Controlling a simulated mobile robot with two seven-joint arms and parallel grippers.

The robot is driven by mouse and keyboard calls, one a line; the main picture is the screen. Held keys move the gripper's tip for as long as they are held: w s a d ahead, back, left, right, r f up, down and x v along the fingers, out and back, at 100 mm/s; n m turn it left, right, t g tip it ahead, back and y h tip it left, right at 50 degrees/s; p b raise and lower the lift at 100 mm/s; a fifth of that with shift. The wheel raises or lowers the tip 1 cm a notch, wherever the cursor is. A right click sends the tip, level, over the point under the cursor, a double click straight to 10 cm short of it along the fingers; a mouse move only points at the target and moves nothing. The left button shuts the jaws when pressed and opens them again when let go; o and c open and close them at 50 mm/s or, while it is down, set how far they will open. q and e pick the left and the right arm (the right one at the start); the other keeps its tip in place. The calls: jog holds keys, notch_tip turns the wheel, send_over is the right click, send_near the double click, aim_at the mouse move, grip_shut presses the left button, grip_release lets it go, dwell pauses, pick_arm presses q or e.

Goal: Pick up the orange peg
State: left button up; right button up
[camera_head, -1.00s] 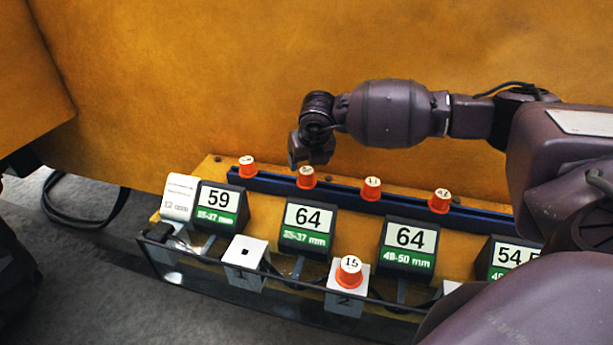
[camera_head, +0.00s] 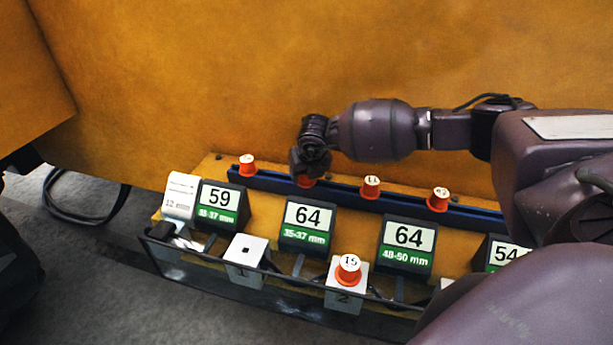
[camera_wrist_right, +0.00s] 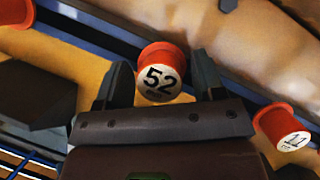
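Several orange pegs with white numbered tops are in view. One peg (camera_head: 305,182), numbered 52 in the right wrist view (camera_wrist_right: 161,74), stands at the blue rail and is mostly hidden by my right gripper in the head view. My right gripper (camera_head: 309,168) is right over it, pointing down. In the right wrist view the two fingers of the gripper (camera_wrist_right: 163,82) are apart, one on each side of this peg, with small gaps visible. Other pegs stand at the rail: a left one (camera_head: 248,166), one numbered 11 (camera_head: 371,187) and a right one (camera_head: 438,200). My left gripper is not in view.
A peg numbered 15 (camera_head: 348,269) sits on the white block marked 2 (camera_head: 345,298). The white block marked 1 (camera_head: 245,254) has an empty square hole. Black number signs (camera_head: 306,226) stand in front of the blue rail (camera_head: 337,187). A yellow wall rises behind.

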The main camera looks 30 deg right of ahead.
jog(key=c, duration=0.8)
notch_tip(320, 180, up, 20)
jog(key=shift+r+b, duration=0.1)
jog(key=shift+b, duration=0.95)
